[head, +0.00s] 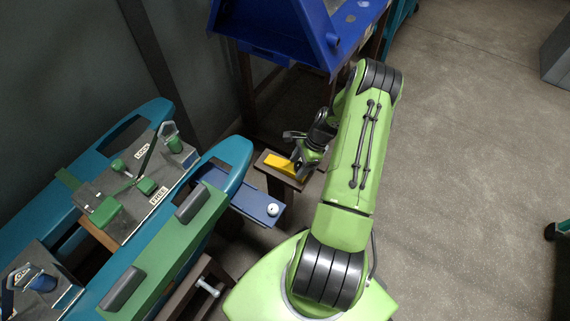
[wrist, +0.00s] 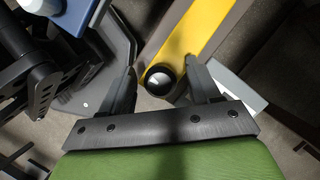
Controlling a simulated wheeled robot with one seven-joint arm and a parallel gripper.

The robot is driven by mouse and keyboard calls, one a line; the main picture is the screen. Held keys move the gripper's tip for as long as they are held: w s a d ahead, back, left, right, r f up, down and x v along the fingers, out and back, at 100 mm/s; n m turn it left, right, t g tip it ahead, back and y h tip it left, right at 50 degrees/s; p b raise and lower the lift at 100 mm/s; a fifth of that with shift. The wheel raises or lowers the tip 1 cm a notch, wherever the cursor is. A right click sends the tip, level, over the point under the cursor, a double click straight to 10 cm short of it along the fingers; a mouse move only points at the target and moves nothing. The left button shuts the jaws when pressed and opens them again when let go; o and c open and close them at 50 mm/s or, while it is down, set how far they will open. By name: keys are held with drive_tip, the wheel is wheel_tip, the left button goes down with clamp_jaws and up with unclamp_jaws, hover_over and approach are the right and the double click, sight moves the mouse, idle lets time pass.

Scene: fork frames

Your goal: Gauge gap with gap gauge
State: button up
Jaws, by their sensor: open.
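A yellow bar-shaped piece (head: 279,164), which looks like the gap gauge, lies on a small brown stand (head: 310,178) left of my arm. In the wrist view the yellow bar (wrist: 200,28) runs up to the right, with a round black knob (wrist: 160,79) at its near end. My gripper (head: 297,158) is over the right part of the yellow piece. In the wrist view my gripper (wrist: 161,72) is open, with one finger on each side of the knob. I cannot tell whether either finger touches it. Teal fork frames (head: 228,157) stand at the left.
A grey plate (head: 126,196) with green clamps and LOCK and FREE labels sits between the teal arms. A blue shelf (head: 240,200) with a white knob (head: 272,209) juts out left of my base. A blue bin (head: 290,30) stands behind.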

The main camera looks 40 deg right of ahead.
sight(281, 166)
drive_tip(key=c, duration=1)
drive_tip(key=shift+w+a, duration=0.2)
drive_tip(key=shift+w, duration=0.45)
drive_tip(key=shift+w+a, duration=0.25)
drive_tip(key=shift+w, duration=0.35)
drive_tip(key=shift+w+a, duration=0.2)
drive_tip(key=shift+w, duration=0.55)
drive_tip(key=shift+w+a+b, duration=0.15)
drive_tip(key=shift+w+b, duration=0.2)
drive_tip(key=o, duration=1.1)
drive_tip(key=p+v, duration=0.4)
drive_tip(key=v, duration=1.1)
drive_tip(key=shift+r+p, duration=0.4)
